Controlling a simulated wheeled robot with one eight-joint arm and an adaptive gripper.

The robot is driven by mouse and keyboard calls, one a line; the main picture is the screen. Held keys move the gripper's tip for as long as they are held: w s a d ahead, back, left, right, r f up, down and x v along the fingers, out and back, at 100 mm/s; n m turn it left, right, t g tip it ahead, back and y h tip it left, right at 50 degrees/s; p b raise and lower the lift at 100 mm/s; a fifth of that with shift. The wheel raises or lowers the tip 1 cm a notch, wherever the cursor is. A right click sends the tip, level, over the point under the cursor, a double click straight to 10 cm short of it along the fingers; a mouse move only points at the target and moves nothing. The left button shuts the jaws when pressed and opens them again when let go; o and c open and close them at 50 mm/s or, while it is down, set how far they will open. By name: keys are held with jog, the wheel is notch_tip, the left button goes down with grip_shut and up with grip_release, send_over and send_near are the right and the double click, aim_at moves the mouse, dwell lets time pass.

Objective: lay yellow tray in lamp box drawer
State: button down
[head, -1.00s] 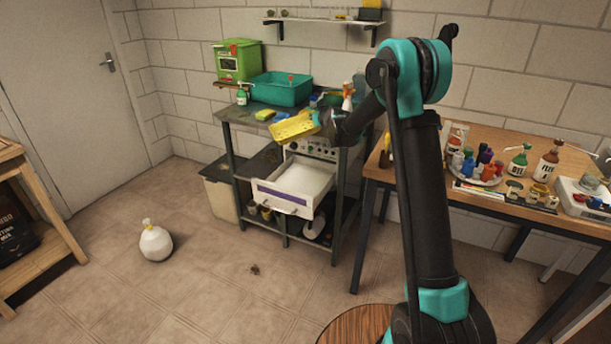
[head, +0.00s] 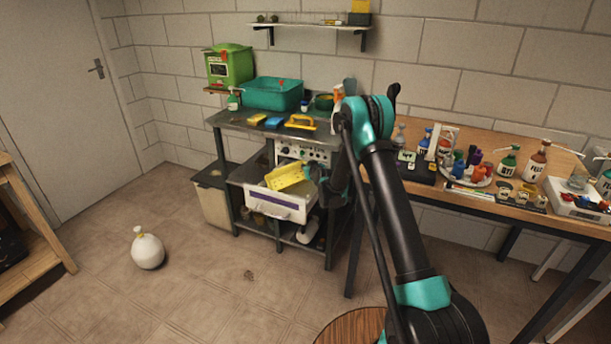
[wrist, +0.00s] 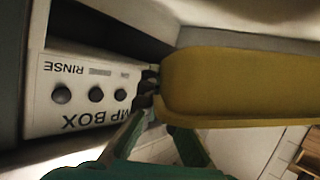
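The yellow tray (head: 285,178) is held, tilted, just above the open lamp box drawer (head: 283,208), which is white with a purple stripe on its front. The tray covers part of the drawer's inside. My gripper (head: 313,172) is shut on the tray's right end in the head view. In the wrist view the tray (wrist: 235,88) fills the right side, with my gripper (wrist: 152,95) at its near end. The lamp box (wrist: 85,97) shows its knobs and upside-down lettering in the wrist view. Whether the tray touches the drawer cannot be told.
The counter above holds a teal basin (head: 273,94), a yellow handled tool (head: 301,123), a blue block (head: 274,122) and a yellow sponge (head: 257,119). A wooden table (head: 480,200) with bottles stands to the right.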

jog(key=shift+f, duration=2.05)
jog(key=shift+f, duration=0.2)
jog(key=c, duration=1.7)
grip_release()
